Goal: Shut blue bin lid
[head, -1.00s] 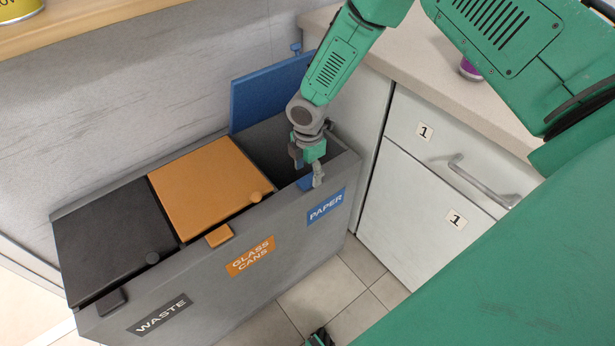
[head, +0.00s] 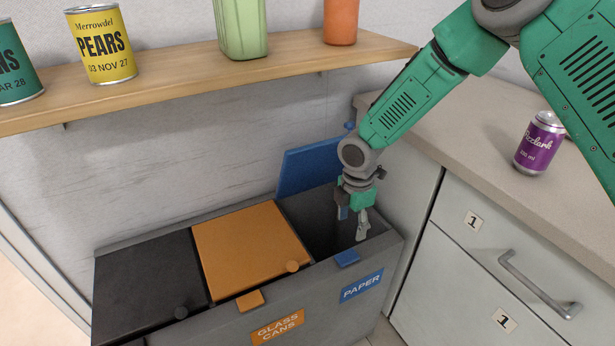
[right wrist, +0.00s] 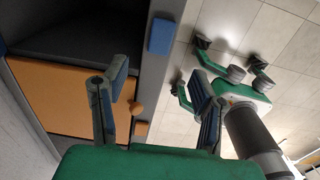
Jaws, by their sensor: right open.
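The blue lid (head: 309,166) of the paper bin stands raised at the back of its compartment, leaning toward the wall. The paper compartment, with a blue label (head: 361,286) and a blue front tab (head: 347,258), is open and dark inside. My right gripper (head: 352,228) is open and empty, pointing down over that opening, in front of the raised lid and apart from it. In the right wrist view its two fingers (right wrist: 158,110) are spread, with the blue tab (right wrist: 160,36) beyond them. My left gripper is not seen in the head view.
The orange lid (head: 250,246) and black lid (head: 148,284) beside it are shut. A wooden shelf (head: 200,78) with cans and containers overhangs the bins. A counter (head: 470,130) with a purple can (head: 539,143) and drawers stands at right.

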